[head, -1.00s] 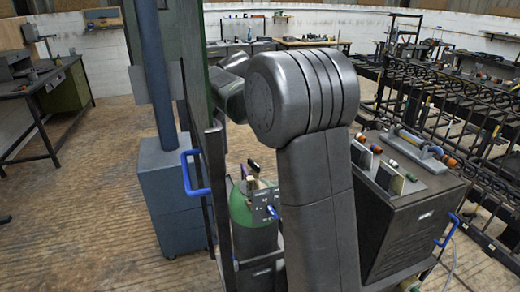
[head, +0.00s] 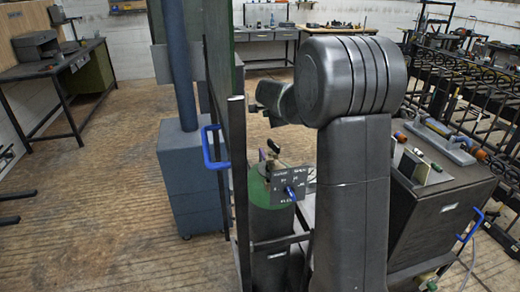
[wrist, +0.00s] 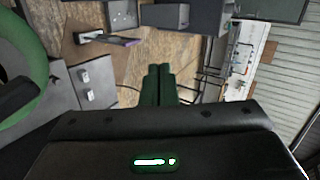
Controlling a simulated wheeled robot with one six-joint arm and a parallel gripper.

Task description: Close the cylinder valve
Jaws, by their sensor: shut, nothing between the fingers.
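The green gas cylinder (head: 268,218) stands upright in a dark frame, left of my arm in the head view. Its valve (head: 270,160) is at the top, small and partly unclear. A grey plate with lettering (head: 290,188) and a small blue part sits in front of the cylinder's shoulder. In the wrist view my gripper (wrist: 158,72) has its fingers together, with nothing between them. Its fingertips are apart from the valve; the head view mostly hides the gripper behind my arm. A curved green surface (wrist: 38,45) shows at the wrist view's left; I cannot tell whether it is the cylinder.
A tall green-edged panel with a blue handle (head: 212,147) stands left of the cylinder. A blue-grey post on a box (head: 190,180) is beyond it. A dark cabinet with tools on top (head: 445,215) is close on the right. The floor at left is open.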

